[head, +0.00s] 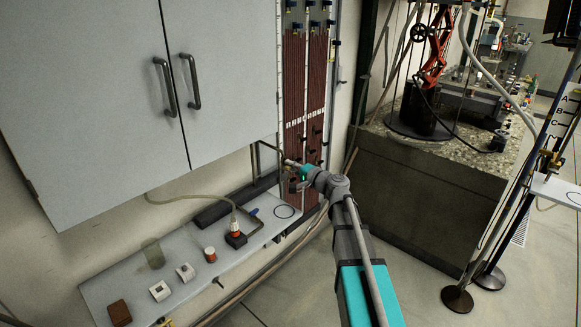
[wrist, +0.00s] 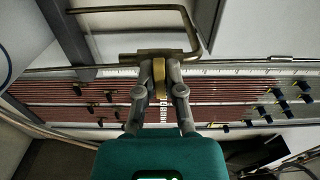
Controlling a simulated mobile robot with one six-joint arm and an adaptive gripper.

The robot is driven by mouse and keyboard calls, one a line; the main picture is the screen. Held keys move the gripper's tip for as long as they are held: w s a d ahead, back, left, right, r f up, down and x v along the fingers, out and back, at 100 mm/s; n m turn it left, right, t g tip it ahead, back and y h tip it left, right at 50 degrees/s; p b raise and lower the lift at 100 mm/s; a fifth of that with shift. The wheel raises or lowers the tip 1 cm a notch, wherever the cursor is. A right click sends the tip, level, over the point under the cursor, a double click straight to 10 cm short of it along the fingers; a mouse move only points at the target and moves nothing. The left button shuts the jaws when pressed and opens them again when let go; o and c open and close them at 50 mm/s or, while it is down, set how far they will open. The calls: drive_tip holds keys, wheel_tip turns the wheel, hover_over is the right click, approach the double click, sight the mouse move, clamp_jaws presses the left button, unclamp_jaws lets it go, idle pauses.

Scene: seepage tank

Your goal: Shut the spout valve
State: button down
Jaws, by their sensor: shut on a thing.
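The spout (wrist: 185,22) is a bent brass pipe at the top of the wrist view, with the spout valve's body (wrist: 130,58) below it. The valve's yellow brass lever (wrist: 158,72) lies between the fingers of my gripper (wrist: 159,88). The fingers are shut on it, one on each side. The lever points down the picture, across the line of the valve body. In the head view my gripper (head: 290,163) is at the right end of the shelf, before the tube panel. The lever is too small to make out there.
A panel of red-brown tubes (head: 305,90) with blue-handled taps stands behind my gripper. A grey cabinet (head: 110,90) hangs at left above a shelf (head: 135,265) with a glass beaker (head: 153,253) and small items. A stone-topped block (head: 430,180) stands right; floor between is open.

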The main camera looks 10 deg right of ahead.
drive_tip(key=shift+m, duration=0.3)
drive_tip(key=c, duration=0.7)
unclamp_jaws()
drive_tip(key=shift+c, duration=0.2)
drive_tip(key=v, duration=1.2)
